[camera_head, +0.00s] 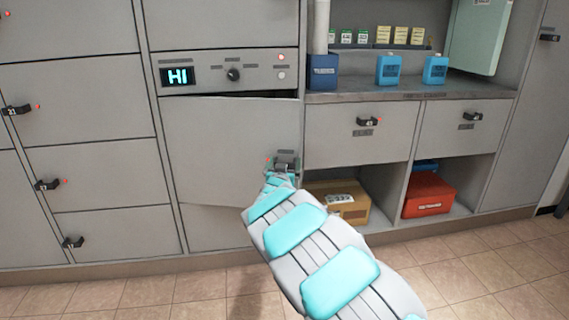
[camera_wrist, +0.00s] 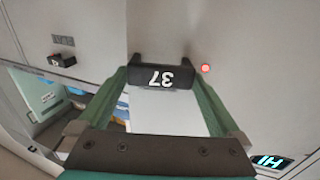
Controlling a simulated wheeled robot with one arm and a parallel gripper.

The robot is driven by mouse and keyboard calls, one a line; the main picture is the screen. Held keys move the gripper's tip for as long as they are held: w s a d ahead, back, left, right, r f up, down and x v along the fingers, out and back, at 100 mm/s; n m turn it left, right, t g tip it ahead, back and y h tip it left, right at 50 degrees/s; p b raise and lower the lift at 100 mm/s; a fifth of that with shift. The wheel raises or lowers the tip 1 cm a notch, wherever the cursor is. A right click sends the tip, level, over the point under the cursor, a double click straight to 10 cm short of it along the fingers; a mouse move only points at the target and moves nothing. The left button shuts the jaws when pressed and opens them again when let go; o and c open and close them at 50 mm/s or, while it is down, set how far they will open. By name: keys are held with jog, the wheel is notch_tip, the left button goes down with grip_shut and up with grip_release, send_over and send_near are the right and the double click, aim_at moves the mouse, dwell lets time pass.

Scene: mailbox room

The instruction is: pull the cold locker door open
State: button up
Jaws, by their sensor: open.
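The cold locker door (camera_head: 225,145) is a grey panel below a control strip with a lit "HI" display (camera_head: 180,76). A dark gap along its top edge shows it standing slightly ajar. My gripper (camera_head: 284,164) is at this handle. In the wrist view its two green fingers stand apart, one on each side of the handle; I cannot tell whether they touch it. My arm hides the door's lower right corner.
Drawers (camera_head: 360,133) and a counter (camera_head: 410,92) with blue containers are right of the door. A cardboard box (camera_head: 345,205) and a red box (camera_head: 428,194) sit in the open shelves below. Closed lockers (camera_head: 85,110) stand left. The tiled floor (camera_head: 150,298) in front looks clear.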

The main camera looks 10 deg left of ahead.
grip_shut()
dwell(0.8)
